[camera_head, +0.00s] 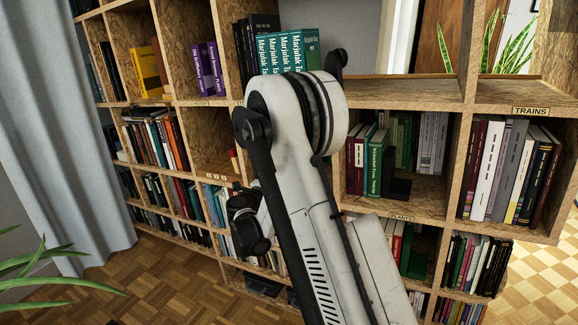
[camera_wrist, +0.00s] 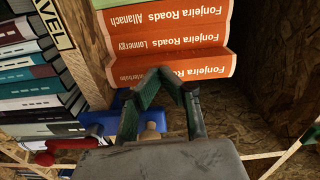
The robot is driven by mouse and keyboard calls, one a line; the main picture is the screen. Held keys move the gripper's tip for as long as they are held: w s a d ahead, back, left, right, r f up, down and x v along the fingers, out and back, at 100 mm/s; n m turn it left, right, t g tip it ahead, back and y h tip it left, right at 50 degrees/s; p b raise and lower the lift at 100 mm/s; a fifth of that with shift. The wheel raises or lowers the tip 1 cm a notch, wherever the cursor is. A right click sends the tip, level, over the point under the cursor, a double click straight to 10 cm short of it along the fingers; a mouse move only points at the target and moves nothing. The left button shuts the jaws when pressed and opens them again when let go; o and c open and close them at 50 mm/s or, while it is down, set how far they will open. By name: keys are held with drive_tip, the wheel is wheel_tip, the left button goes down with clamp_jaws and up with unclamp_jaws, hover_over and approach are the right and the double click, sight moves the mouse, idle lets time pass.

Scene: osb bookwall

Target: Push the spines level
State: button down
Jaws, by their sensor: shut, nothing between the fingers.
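In the wrist view, several orange books stand side by side in a compartment, their spines lettered "Fonjeira Roads"; two are an Allanach volume (camera_wrist: 168,22) and a Lonnergy volume (camera_wrist: 175,48). A third orange book (camera_wrist: 215,68) is partly hidden behind my fingers. My gripper (camera_wrist: 177,77) is shut and empty, its tips close in front of this third spine. I cannot tell whether they touch it. How far each spine sits in or out is hard to judge. My arm hides the gripper and these orange books in the head view.
A wooden divider (camera_wrist: 85,45) with a label stands left of the orange books in the wrist view. Beyond it are teal, white and dark books (camera_wrist: 30,75). A blue object (camera_wrist: 98,122) and a red one (camera_wrist: 70,145) sit near my fingers. Bare compartment space (camera_wrist: 265,85) lies right.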

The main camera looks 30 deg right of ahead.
drive_tip(key=shift+x, duration=1.55)
drive_tip(key=shift+s, duration=0.1)
drive_tip(key=b+v, duration=0.1)
drive_tip(key=v, duration=0.6)
drive_tip(key=shift+a, duration=0.3)
idle(0.4)
